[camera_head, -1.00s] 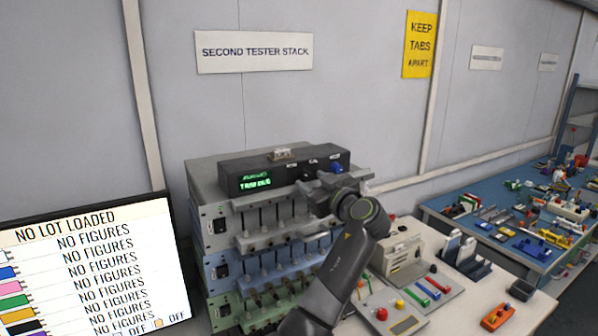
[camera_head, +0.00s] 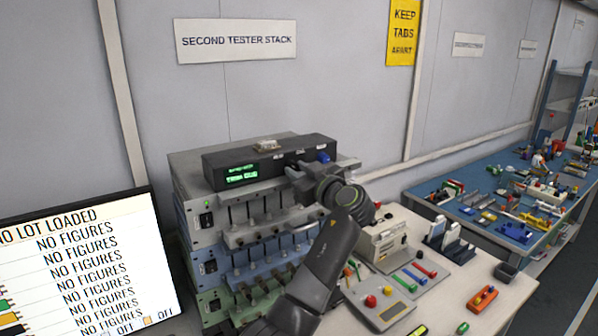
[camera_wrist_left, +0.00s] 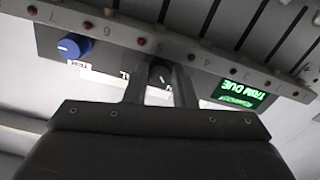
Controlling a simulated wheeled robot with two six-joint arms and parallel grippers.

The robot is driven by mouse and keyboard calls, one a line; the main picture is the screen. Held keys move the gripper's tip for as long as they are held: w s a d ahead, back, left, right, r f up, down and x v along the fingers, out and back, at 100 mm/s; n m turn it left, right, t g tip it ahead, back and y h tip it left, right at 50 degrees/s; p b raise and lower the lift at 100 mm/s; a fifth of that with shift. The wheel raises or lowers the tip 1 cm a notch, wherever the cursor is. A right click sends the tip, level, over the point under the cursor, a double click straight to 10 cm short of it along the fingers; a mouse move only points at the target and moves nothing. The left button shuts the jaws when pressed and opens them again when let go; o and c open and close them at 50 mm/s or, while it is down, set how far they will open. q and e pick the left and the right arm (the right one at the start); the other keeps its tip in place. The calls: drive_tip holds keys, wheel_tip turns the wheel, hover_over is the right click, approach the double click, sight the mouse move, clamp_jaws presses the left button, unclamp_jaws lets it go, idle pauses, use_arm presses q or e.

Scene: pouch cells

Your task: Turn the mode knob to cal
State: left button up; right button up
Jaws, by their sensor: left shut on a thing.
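The black tester box (camera_head: 222,163) sits on top of the instrument stack, with a green lit display (camera_head: 242,174) reading what looks like "TRIM DUE". A dark knob (camera_wrist_left: 160,74) with a pale pointer mark is on its front; I take it as the mode knob, though its label is mostly hidden. My left gripper (camera_wrist_left: 160,88) is shut on this knob, one finger on each side. In the head view my left gripper (camera_head: 306,177) is at the box front and hides the knob. A blue knob (camera_head: 323,157) is beside it, also in the wrist view (camera_wrist_left: 73,46). My right gripper is not in view.
Instrument racks with rows of levers (camera_head: 262,228) stand directly below the box. A monitor (camera_head: 80,265) is at the lower left. A cream bench (camera_head: 470,300) at right holds a colored-bar panel and small devices. A blue table (camera_head: 440,183) with clutter is farther right.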

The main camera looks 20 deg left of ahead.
use_arm(q)
drive_tip(key=shift+m+b, duration=1.1)
drive_tip(key=shift+m, duration=0.2)
drive_tip(key=shift+m+b, duration=0.45)
drive_tip(key=shift+m, duration=0.65)
drive_tip(key=shift+r+m, duration=0.15)
drive_tip(key=shift+m, duration=0.85)
drive_tip(key=o, duration=0.7)
drive_tip(key=shift+o, duration=1.4)
drive_tip(key=shift+a, duration=0.1)
